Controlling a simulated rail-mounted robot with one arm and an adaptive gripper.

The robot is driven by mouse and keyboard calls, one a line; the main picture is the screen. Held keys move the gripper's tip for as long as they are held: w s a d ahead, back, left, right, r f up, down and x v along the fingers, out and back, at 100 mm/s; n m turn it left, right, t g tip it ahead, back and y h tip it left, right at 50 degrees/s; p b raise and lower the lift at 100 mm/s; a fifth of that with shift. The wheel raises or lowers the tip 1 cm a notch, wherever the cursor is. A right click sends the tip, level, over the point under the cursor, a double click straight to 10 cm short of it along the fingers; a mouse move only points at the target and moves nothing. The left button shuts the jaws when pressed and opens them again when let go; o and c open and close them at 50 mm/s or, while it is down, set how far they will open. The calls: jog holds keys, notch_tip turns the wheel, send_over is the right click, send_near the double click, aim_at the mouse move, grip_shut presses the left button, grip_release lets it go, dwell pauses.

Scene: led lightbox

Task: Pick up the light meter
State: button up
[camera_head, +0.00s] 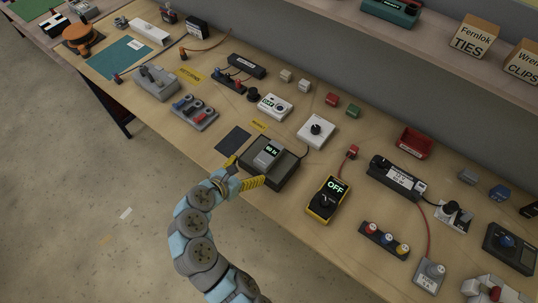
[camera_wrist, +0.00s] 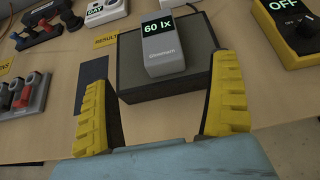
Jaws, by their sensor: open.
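The light meter (camera_head: 267,153) is a small grey block with a lit display. It rests on top of a dark, low box (camera_head: 284,172) near the front edge of the bench. In the wrist view the light meter (camera_wrist: 164,50) reads "60 lx" and stands on the dark box (camera_wrist: 196,82). My gripper (camera_head: 249,172) is at the front of the box, with its yellow fingers spread apart. In the wrist view my gripper (camera_wrist: 163,110) is open and empty, its fingers on the near left and right of the box, with the meter beyond and between them.
A dark flat pad (camera_head: 233,139) lies left of the box. A white dial unit (camera_head: 316,132) stands behind it, and a yellow multimeter (camera_head: 327,199) reading "OFF" is to the right. A shelf (camera_head: 420,42) overhangs the back.

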aim_at(267, 156)
jog(key=x, duration=0.7)
jog(key=shift+r+p+x, duration=0.15)
jog(key=shift+p+x, duration=0.1)
jog(key=shift+x, duration=0.75)
jog(key=shift+r+p+x, duration=0.15)
jog(key=shift+p+x, duration=0.05)
jog(key=shift+x, duration=1.6)
jog(key=shift+c, duration=0.5)
jog(key=c, duration=1.2)
